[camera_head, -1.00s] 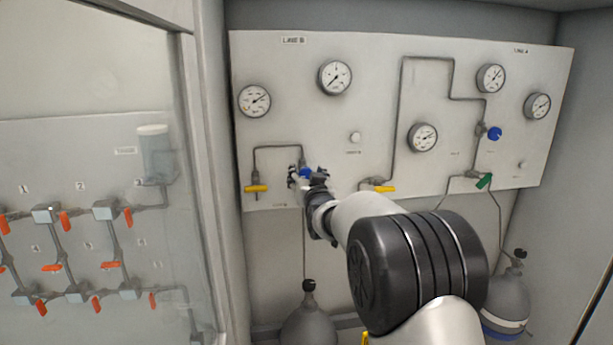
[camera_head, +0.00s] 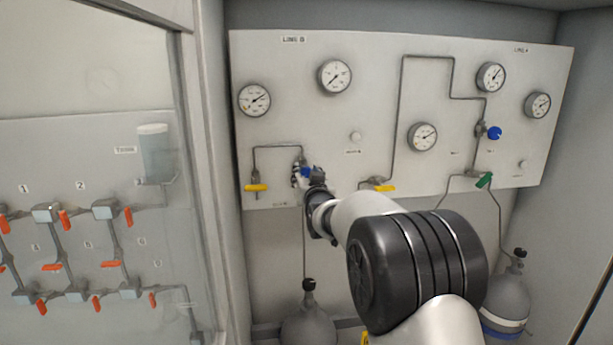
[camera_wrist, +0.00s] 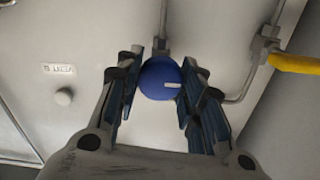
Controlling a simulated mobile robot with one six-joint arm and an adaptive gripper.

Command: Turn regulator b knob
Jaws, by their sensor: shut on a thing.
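The regulator b knob is a round blue knob (camera_wrist: 160,80) with a white mark pointing right in the wrist view. In the head view a small part of the blue knob (camera_head: 305,172) shows on the left of the panel under LINE B. My gripper (camera_wrist: 160,88) has its two fingers on either side of the knob and is shut on it. In the head view my gripper (camera_head: 301,176) is at the knob, and my wrist hides part of it.
A yellow valve handle (camera_head: 256,188) is left of the knob and another yellow handle (camera_head: 385,189) is right of it. A second blue knob (camera_head: 494,133) and a green handle (camera_head: 484,181) are at the right. Gauges are above. A gas cylinder (camera_head: 309,325) stands below.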

